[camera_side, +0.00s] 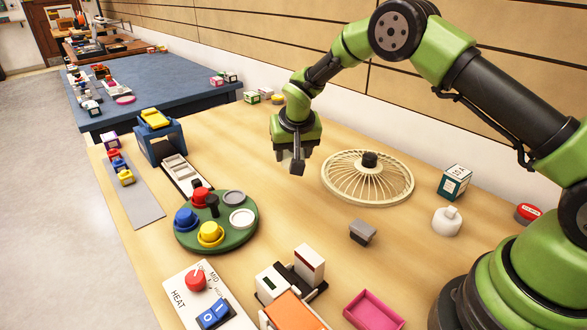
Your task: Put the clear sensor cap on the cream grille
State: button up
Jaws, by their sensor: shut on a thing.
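The cream grille (334,187) is a round, spoked fan guard with a black hub (369,159) at its centre, lying on the wooden table right of my gripper. My gripper (296,166) points down above the table, left of the grille and apart from it. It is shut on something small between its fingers. The clear sensor cap is hard to make out there; its outline is lost against the dark fingers. I see no clear cap elsewhere on the table.
A green round tray (246,231) with coloured knobs stands left. A grey block (362,232) lies in front of the grille. A pink tray (373,310) is at the front. Table between gripper and grille is clear.

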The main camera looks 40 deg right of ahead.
jog(key=s+d+r+m, duration=0.1)
jog(key=s+d+r, duration=0.2)
jog(key=d, duration=0.3)
jog(key=s+d+r+m+h, duration=0.1)
jog(key=s+d+r, duration=0.15)
jog(key=d, duration=0.35)
jog(key=s+d+r+m, duration=0.1)
jog(key=s+d+r, duration=0.15)
jog(key=d, duration=0.25)
send_over(370, 154)
jog(key=shift+g, duration=0.4)
notch_tip(370, 154, down, 5)
jog(key=shift+s+a+r, duration=0.1)
jog(key=shift+f, duration=2.25)
jog(key=shift+f, duration=0.25)
jog(key=shift+f, duration=0.35)
jog(key=o, duration=0.9)
